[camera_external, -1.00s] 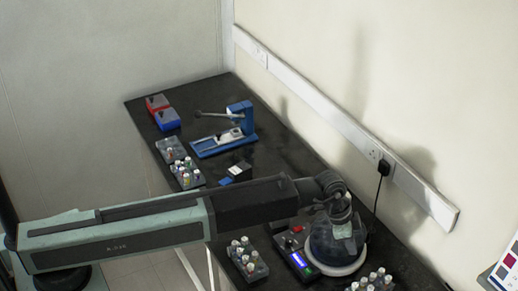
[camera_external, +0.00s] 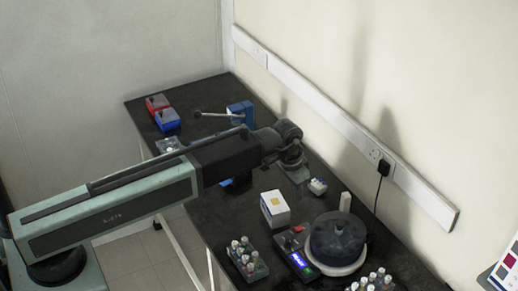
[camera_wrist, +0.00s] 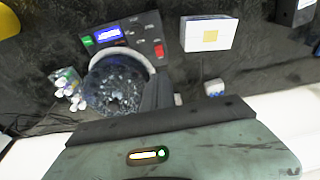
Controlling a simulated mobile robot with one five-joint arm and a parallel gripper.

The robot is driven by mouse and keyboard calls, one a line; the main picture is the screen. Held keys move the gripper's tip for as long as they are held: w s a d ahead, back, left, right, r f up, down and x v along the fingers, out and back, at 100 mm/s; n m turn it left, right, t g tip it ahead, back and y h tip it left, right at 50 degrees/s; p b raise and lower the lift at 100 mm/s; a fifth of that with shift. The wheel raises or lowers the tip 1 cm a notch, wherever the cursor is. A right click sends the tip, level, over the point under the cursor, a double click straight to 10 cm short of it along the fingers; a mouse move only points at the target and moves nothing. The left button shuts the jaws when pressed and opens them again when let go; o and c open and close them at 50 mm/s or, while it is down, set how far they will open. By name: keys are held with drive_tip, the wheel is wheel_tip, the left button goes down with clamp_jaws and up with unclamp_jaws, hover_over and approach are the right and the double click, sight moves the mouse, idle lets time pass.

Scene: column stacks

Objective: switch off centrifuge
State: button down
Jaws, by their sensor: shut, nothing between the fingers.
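The centrifuge (camera_external: 338,237) has a dark round lid on a white base and stands at the right part of the black bench. Its control panel (camera_external: 297,259) has a lit blue display and a red switch. In the wrist view the centrifuge (camera_wrist: 115,90) is at the left, with the lit display, a green button (camera_wrist: 87,41) and a red button (camera_wrist: 158,49). My gripper (camera_external: 298,173) is shut and empty, above the bench, behind and left of the centrifuge and apart from it. Its dark closed fingers also show in the wrist view (camera_wrist: 158,92), beside the lid's image.
A white box with a yellow label (camera_external: 274,208) stands left of the centrifuge. A small blue-and-white item (camera_external: 317,186) is near my gripper. Vial racks (camera_external: 247,262) stand in front and at the right (camera_external: 372,283). A plug (camera_external: 384,168) is on the wall.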

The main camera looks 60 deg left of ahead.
sight(296, 228)
drive_tip(key=f+b, duration=0.3)
drive_tip(key=f, duration=0.1)
drive_tip(key=f+b, duration=0.4)
drive_tip(key=w+f+b, duration=0.1)
drive_tip(key=f+b, duration=0.3)
drive_tip(key=shift+w, duration=0.1)
drive_tip(key=shift+f+b, duration=0.5)
drive_tip(key=shift+b, duration=0.1)
drive_tip(key=shift+r, duration=0.1)
drive_tip(key=shift+s, duration=0.25)
drive_tip(key=shift+s+f+t+b, duration=0.35)
drive_tip(key=shift+f+t+b, duration=0.25)
drive_tip(key=shift+b, duration=0.1)
drive_tip(key=shift+w+r, duration=0.15)
drive_tip(key=shift+r, duration=0.05)
